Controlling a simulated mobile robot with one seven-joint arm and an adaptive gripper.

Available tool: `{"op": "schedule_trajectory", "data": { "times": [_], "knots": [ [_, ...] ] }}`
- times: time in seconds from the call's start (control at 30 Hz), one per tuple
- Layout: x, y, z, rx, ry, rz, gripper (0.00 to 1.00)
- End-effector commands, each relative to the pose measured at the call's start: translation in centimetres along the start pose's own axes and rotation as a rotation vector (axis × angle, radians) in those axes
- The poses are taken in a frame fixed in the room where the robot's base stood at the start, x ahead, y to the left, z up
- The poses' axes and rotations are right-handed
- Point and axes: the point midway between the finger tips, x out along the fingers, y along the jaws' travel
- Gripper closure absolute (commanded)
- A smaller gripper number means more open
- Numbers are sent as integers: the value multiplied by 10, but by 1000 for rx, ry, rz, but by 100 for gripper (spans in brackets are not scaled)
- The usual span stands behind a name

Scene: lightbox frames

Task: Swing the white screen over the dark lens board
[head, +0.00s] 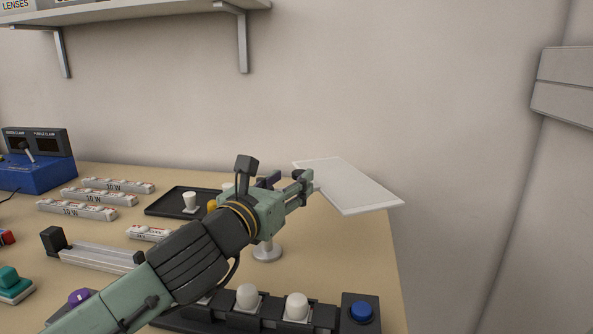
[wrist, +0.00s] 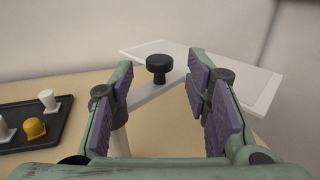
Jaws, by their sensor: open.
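The white screen (head: 350,186) is a flat, pale panel right of my gripper, extending past the table's right edge. In the wrist view the screen (wrist: 258,90) joins a white arm (wrist: 150,95) with a black knob (wrist: 159,66). My gripper (head: 290,186) is open. In the wrist view my gripper (wrist: 160,76) has purple pads on either side of the knob and arm, with gaps. A dark board (head: 165,202), likely the lens board, lies left of my gripper. It also shows in the wrist view (wrist: 62,128), with white pieces and a yellow one on it.
A round white stand foot (head: 267,254) is below my gripper. A dark rack with white knobs (head: 247,297) and a blue button (head: 361,311) is in front. White strips (head: 112,186) and a blue box (head: 45,175) are left. The wall is behind.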

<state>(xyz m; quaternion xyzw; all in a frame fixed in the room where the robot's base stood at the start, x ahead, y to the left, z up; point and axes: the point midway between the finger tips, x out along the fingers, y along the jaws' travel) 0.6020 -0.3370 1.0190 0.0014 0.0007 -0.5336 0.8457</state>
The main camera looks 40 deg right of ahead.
Motion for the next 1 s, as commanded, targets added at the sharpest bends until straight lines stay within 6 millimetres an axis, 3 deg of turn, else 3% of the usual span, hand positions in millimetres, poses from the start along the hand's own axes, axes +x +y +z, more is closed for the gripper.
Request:
{"op": "schedule_trajectory", "data": {
  "times": [0.13, 0.33, 0.7, 1.0],
  "knots": [
    [28, -1, 1, -4, -1, -3, 56],
    [49, 0, 2, -3, -2, -2, 56],
    [53, 0, 1, -2, -2, 0, 57],
    [53, 0, 1, -2, -3, 0, 77]
  ]
}}
